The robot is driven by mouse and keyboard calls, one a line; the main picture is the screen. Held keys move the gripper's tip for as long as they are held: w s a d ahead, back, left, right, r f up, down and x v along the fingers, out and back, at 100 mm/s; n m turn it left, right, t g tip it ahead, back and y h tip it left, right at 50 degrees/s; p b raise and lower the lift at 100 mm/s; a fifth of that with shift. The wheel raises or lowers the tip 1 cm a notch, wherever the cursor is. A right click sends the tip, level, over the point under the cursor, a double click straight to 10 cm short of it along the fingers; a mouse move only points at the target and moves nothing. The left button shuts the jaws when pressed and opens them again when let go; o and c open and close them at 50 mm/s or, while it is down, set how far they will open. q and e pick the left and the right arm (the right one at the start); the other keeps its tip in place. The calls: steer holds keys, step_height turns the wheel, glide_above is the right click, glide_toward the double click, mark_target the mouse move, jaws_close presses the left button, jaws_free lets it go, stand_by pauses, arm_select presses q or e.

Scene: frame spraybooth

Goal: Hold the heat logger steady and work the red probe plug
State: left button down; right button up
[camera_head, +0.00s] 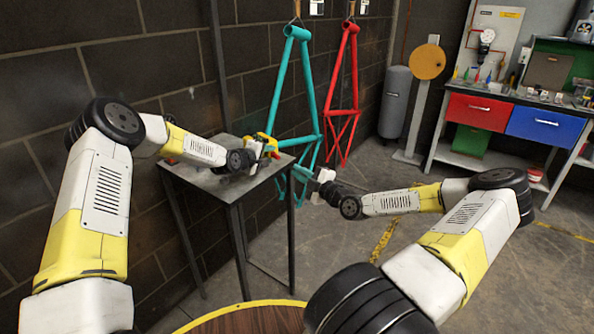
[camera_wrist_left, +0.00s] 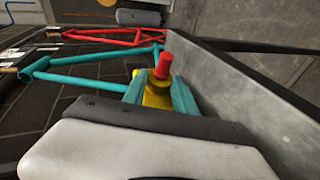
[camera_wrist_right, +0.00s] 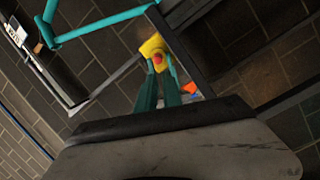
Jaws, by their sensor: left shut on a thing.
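The yellow heat logger (camera_wrist_left: 156,92) sits between the teal fingers of my left gripper (camera_wrist_left: 160,95), which is shut on it. The red probe plug (camera_wrist_left: 164,66) stands out of its far end. In the head view the logger (camera_head: 268,139) is at the right end of the metal table, partly hidden by my left gripper (camera_head: 266,148). My right gripper (camera_head: 301,173) is off the table's right side, apart from the logger. Its fingers look parted and empty in the right wrist view (camera_wrist_right: 160,75), with the logger (camera_wrist_right: 152,45) and red plug (camera_wrist_right: 157,58) beyond the tips.
The metal table (camera_head: 240,192) has a bare top around my left arm. A teal frame (camera_head: 302,90) and a red frame (camera_head: 343,95) hang behind it. A workbench (camera_head: 520,105) with drawers stands at the right. A round wooden top (camera_head: 250,320) is in front.

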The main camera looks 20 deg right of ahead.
mark_target(279, 158)
steer(key=w+n, duration=0.1)
steer(key=w+a+n, duration=0.1)
steer(key=w+n, duration=0.1)
steer(key=shift+w+a+f+n, duration=0.25)
steer(key=shift+a+f+n, duration=0.05)
steer(key=shift+a+f, duration=0.05)
jaws_close()
steer(key=shift+n, duration=0.6)
steer(key=shift+d+r+x, duration=0.1)
steer(key=shift+r+x, duration=0.05)
steer(key=shift+x, duration=0.65)
steer(key=shift+d+r+x, duration=0.1)
steer(key=shift+r+x, duration=0.05)
steer(key=shift+x, duration=0.65)
steer(key=shift+d+r+x, duration=0.1)
steer(key=shift+r+x, duration=0.05)
steer(key=shift+x, duration=0.7)
steer(key=shift+w+a, duration=0.15)
steer(key=shift+w, duration=0.35)
steer(key=shift+s, duration=0.1)
steer(key=v, duration=1.5)
steer(key=shift+s, duration=0.1)
arm_select(q)
steer(key=c, duration=0.9)
jaws_free()
